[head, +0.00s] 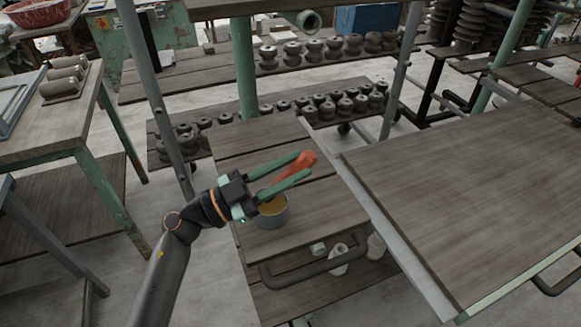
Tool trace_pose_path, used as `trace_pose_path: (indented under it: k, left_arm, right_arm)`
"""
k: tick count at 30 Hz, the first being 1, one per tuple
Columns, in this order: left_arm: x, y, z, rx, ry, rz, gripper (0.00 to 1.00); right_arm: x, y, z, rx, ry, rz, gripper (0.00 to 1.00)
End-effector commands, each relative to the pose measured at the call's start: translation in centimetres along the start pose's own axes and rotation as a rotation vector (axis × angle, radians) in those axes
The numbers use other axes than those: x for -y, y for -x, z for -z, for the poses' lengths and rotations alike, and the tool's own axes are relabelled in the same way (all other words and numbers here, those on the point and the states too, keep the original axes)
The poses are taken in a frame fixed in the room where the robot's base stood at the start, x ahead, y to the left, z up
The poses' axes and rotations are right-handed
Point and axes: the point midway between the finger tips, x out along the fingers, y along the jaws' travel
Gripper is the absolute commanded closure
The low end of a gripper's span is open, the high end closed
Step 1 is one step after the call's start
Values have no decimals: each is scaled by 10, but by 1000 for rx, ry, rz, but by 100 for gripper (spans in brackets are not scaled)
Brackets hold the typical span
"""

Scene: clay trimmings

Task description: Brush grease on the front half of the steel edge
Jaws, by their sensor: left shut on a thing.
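My left gripper (303,166) reaches in from the left, its green fingers shut on an orange-red brush (308,159). The brush's rounded end sticks out near the fingertips, and its bristles cannot be made out. A grey pot (272,219) with yellow-brown grease stands on the wooden shelf cart just below the gripper, partly hidden by it. The steel edge (392,240) is a pale grey strip along the left side of the wooden table at the right. The gripper is apart from it, to its left. My right gripper is not in view.
The wooden tabletop (470,190) at the right is bare. The slatted cart (300,215) has a dark handle bar (310,268) at its front. A grey post (160,100) stands behind my left arm. Several clay pieces (345,103) line the shelves behind.

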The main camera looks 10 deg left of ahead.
Motion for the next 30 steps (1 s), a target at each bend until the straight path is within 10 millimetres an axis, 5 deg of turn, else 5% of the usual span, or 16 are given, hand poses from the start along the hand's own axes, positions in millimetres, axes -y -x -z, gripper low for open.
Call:
trace_pose_path:
  k: [30]
  left_arm:
    - [-4,3,-10,0,1,0,100]
  right_arm:
    - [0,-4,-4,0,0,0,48]
